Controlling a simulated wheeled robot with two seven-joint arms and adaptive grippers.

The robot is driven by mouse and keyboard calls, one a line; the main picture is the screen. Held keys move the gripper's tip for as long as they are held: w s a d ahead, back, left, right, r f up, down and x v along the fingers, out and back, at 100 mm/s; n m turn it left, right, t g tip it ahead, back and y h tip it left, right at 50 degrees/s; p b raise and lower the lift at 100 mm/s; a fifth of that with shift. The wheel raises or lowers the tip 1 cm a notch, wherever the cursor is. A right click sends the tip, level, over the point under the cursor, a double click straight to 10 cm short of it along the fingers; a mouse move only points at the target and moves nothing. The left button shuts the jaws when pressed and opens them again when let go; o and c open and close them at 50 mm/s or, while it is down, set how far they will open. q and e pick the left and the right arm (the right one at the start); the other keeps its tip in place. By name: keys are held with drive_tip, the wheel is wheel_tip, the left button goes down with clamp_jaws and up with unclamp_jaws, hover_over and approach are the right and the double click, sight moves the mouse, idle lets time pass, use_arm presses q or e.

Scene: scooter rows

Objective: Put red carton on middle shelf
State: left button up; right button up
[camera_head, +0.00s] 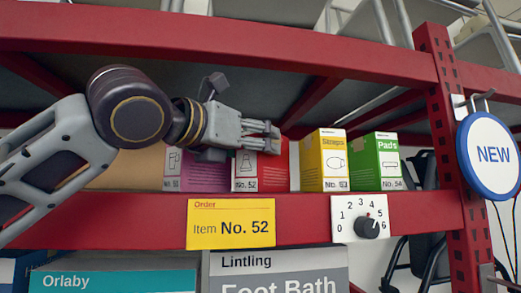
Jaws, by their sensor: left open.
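The red carton (272,176) stands on the red-framed shelf (330,215), between a purple carton and a yellow carton. Its white label side faces left of centre, and its lower front reads No. 52. My left gripper (268,138) reaches in from the left at the height of the carton's top. It is open, and its fingers cover the carton's upper part. I cannot tell whether they touch it. My right gripper is not in view.
The purple carton (195,172) is close on the left; the yellow carton (333,160) and green carton (378,162) stand right. An order card (231,222) and a dial (360,217) are on the shelf edge. A red beam (220,38) crosses above; a post with a NEW sign (491,156) stands right.

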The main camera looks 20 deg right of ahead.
use_arm(q)
drive_tip(key=b+v, duration=0.1)
drive_tip(key=v, duration=0.7)
drive_tip(key=shift+s+a+b, duration=0.15)
drive_tip(key=shift+b, duration=0.2)
idle(0.6)
